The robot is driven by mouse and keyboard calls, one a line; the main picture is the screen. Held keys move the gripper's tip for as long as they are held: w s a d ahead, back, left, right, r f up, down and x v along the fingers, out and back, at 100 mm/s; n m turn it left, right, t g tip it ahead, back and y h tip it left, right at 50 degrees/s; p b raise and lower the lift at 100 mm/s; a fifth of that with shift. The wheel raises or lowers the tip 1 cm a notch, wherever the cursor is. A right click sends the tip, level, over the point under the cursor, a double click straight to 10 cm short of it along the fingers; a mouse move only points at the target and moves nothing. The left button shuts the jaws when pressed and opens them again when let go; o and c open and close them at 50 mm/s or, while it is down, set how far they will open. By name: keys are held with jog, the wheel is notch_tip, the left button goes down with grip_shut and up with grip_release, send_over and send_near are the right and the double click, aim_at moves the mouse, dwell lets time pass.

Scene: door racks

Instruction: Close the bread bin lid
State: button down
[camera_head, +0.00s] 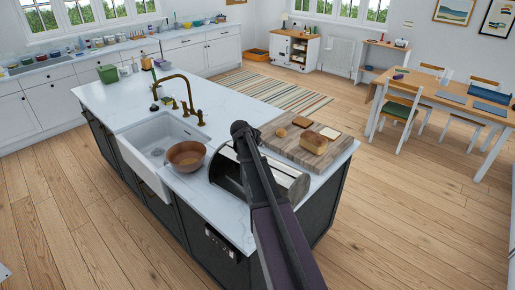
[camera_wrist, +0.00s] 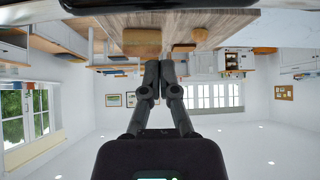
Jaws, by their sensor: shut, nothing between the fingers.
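The bread bin (camera_head: 226,172) is a rounded metal bin on the island counter in the head view. My arm crosses in front of it and hides its middle. Its left part shows a dark, glossy curved face and its right part (camera_head: 294,184) is silver. I cannot tell clearly how far the lid stands open. My gripper (camera_wrist: 160,70) shows in the wrist view with its two fingers together and nothing between them. A dark curved edge crosses the top of the wrist view, perhaps the bin's.
A wooden board (camera_head: 285,147) with a bread loaf (camera_head: 314,142) and smaller bread pieces lies behind the bin. The loaf also shows in the wrist view (camera_wrist: 142,42). A brown bowl (camera_head: 186,156) stands left of the bin, near the sink (camera_head: 147,160).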

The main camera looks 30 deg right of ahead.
jog(key=shift+s+a+f+b, duration=0.2)
jog(key=shift+a+f+b, duration=0.2)
jog(key=shift+f, duration=0.15)
jog(key=shift+s+a+f+b, duration=0.2)
jog(key=shift+a+f+b, duration=0.2)
jog(key=shift+f, duration=0.1)
jog(key=shift+s+a+f, duration=0.15)
jog(key=shift+s+a, duration=0.05)
jog(key=shift+a, duration=0.3)
jog(key=shift+s+f+b, duration=0.1)
jog(key=shift+s+b, duration=0.1)
jog(key=shift+b, duration=0.25)
